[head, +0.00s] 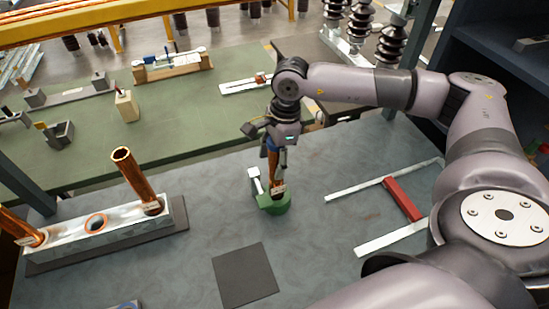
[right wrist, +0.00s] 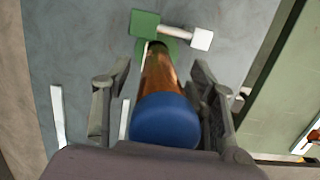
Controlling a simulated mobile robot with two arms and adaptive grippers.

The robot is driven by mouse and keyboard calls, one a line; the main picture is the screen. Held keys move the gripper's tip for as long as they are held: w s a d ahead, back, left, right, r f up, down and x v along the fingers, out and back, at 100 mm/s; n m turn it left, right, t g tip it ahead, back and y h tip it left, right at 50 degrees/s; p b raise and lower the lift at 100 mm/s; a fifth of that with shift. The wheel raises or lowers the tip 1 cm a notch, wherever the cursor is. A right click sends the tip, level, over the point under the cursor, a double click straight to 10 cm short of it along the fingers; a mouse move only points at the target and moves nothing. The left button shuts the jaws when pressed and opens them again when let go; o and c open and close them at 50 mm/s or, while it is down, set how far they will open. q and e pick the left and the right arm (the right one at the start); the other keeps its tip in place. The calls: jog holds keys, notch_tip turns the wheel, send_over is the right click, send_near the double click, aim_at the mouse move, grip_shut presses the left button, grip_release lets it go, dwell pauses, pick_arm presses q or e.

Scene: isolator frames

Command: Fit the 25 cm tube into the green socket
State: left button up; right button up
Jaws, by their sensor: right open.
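A copper tube (head: 274,169) with a blue top end stands upright at the green socket (head: 274,206). Its lower end meets the socket; how deep it sits I cannot tell. My right gripper (head: 275,151) is above the socket around the tube's upper part. In the right wrist view, its fingers are spread on both sides of the tube (right wrist: 160,72), with gaps between them and the blue end (right wrist: 165,121). The green socket (right wrist: 146,25) with its white side piece (right wrist: 201,39) shows beyond. My left gripper is not in view.
A metal block (head: 65,233) with two more copper tubes and an empty ringed hole stands at left. A dark square mat (head: 244,275) lies in front. White rails with a red bar (head: 403,199) lie at right. A green bench (head: 170,110) with fixtures is behind.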

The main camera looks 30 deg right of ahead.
jog(key=shift+r, duration=0.1)
jog(key=shift+r, duration=0.15)
jog(key=r, duration=0.2)
jog(key=r+b, duration=0.1)
jog(key=r, duration=0.1)
jog(key=d+r+b, duration=0.1)
jog(key=r, duration=0.1)
jog(key=shift+r, duration=0.15)
jog(key=shift+s+r, duration=0.1)
jog(key=shift+r, duration=0.35)
